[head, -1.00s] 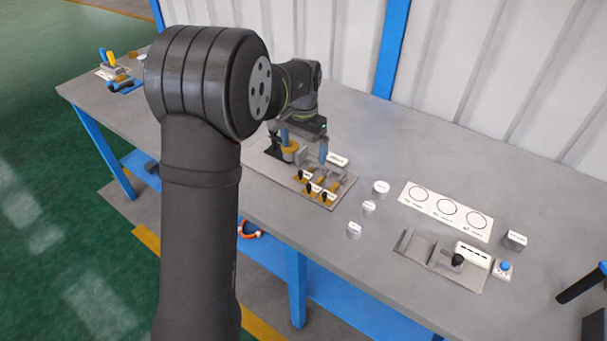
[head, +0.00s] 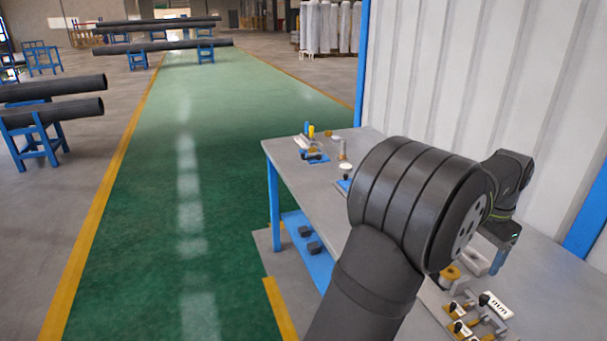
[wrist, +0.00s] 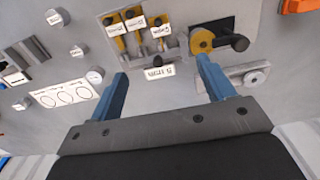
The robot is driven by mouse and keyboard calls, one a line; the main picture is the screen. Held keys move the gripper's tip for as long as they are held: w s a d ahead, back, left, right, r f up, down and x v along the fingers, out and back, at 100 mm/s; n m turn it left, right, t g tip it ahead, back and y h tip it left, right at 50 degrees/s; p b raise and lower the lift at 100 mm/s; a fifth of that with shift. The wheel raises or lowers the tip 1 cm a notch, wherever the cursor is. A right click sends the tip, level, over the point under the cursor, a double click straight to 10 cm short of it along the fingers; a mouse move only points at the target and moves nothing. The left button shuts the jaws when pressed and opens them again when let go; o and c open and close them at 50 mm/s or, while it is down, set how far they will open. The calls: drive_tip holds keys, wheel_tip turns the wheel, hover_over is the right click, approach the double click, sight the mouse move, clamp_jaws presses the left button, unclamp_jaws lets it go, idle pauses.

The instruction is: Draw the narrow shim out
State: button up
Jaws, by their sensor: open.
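Several brass-coloured shims with black knobs and small white tags stand side by side in a grey holder (wrist: 146,54) at the top of the wrist view; one is the left shim (wrist: 113,26). The tag writing is too blurred to tell which is the narrow one. In the head view the shims (head: 459,310) are partly cut off at the lower right. My gripper (wrist: 162,69) is open and empty, its blue fingers wide apart. Its tips appear below the shims in the wrist view, with a white label plate (wrist: 159,71) between them. In the head view my arm partly hides it.
A brass round flange (wrist: 202,40) with a black part lies close to the right fingertip. A grey slotted piece (wrist: 243,76) is beyond that finger.

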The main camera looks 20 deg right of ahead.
sight(454, 304)
drive_tip(key=c, duration=0.7)
drive_tip(key=shift+c, duration=0.5)
drive_tip(key=f+m, duration=0.1)
drive_tip(key=f, duration=0.4)
drive_tip(key=a+f+m, duration=0.1)
drive_tip(key=f+m, duration=0.1)
drive_tip(key=f, duration=0.4)
drive_tip(key=f+m, duration=0.1)
drive_tip(key=f, duration=0.5)
drive_tip(key=shift+a+f+m, duration=0.2)
drive_tip(key=shift+a+m, duration=0.05)
drive_tip(key=shift+m, duration=0.05)
drive_tip(key=shift+c, duration=0.2)
clamp_jaws()
